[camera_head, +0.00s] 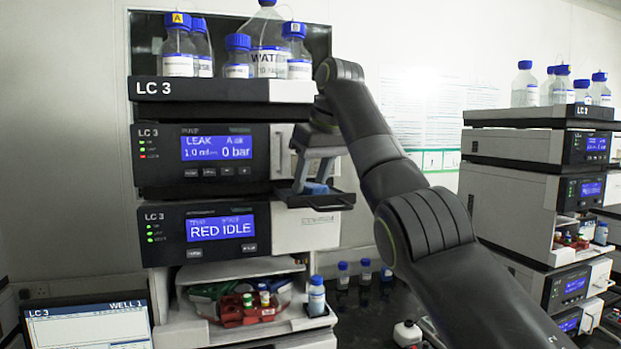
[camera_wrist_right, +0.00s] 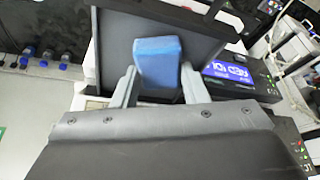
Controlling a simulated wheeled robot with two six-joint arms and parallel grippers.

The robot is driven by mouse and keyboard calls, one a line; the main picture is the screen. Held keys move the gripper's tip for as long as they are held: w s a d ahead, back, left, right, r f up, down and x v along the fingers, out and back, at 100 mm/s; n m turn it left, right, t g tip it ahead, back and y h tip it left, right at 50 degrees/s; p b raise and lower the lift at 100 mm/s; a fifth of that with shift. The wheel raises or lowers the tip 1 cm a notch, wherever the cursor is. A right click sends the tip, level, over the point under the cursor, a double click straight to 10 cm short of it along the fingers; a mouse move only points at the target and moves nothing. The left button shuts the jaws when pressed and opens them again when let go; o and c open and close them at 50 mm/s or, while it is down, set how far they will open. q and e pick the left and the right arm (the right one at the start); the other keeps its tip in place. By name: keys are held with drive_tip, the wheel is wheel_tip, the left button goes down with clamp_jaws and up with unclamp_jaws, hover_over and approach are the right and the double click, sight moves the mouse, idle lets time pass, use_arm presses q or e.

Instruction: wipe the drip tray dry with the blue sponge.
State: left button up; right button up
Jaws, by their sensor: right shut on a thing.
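The blue sponge (camera_wrist_right: 157,62) is held between the two fingers of my right gripper (camera_wrist_right: 156,88) in the right wrist view. In the head view my right gripper (camera_head: 312,176) points down at the front of the LC 3 stack, with the sponge (camera_head: 316,188) at its tips. The dark drip tray (camera_head: 325,203) juts out below the pump module, and the sponge is at the tray. I cannot tell whether the sponge touches the tray floor. Any liquid in the tray is not visible. My left gripper is not in view.
The pump module (camera_head: 216,149) shows "LEAK" and 0 bar. Blue-capped bottles (camera_head: 239,55) stand on top of the stack. A red vial rack (camera_head: 243,310) sits in the open lower bay. A second stack (camera_head: 535,150) stands at right. Small bottles (camera_head: 365,270) stand on the dark bench.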

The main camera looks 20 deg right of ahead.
drive_tip(key=shift+w+d, duration=0.15)
drive_tip(key=shift+d, duration=0.7)
drive_tip(key=shift+a, duration=0.65)
drive_tip(key=shift+a+r, duration=0.1)
drive_tip(key=shift+a, duration=0.6)
drive_tip(key=shift+d, duration=0.1)
drive_tip(key=shift+d+r+p, duration=0.15)
drive_tip(key=shift+r+p, duration=0.4)
drive_tip(key=shift+p, duration=0.15)
wheel_tip(320, 180, up, 5)
drive_tip(key=p, duration=0.5)
